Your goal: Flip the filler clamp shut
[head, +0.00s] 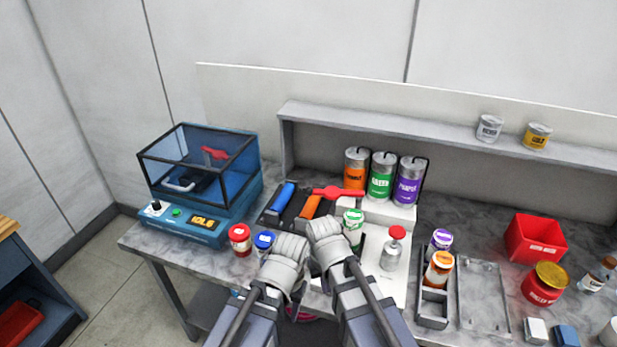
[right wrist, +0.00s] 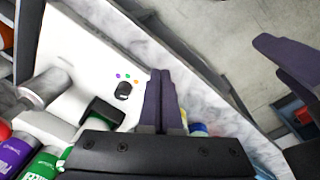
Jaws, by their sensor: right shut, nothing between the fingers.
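A red lever with a round hub (head: 338,192) lies roughly level in front of the orange can, at the back left of the white filler base (head: 402,285). It may be the filler clamp; I cannot tell for sure. My right gripper (head: 325,243) is in front of it and lower in the head view, its fingers hidden by my wrist. In the right wrist view its fingers (right wrist: 160,75) are shut and empty, over the base's edge beside a black knob (right wrist: 123,91). My left gripper (head: 284,262) is just left of it, its jaw opening unclear.
Orange (head: 357,170), green (head: 381,177) and purple (head: 409,182) cans stand behind the base. A silver bottle with a red cap (head: 392,250) stands right of my grippers. A blue machine with a clear cover (head: 190,190) is at left. Small jars stand close by.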

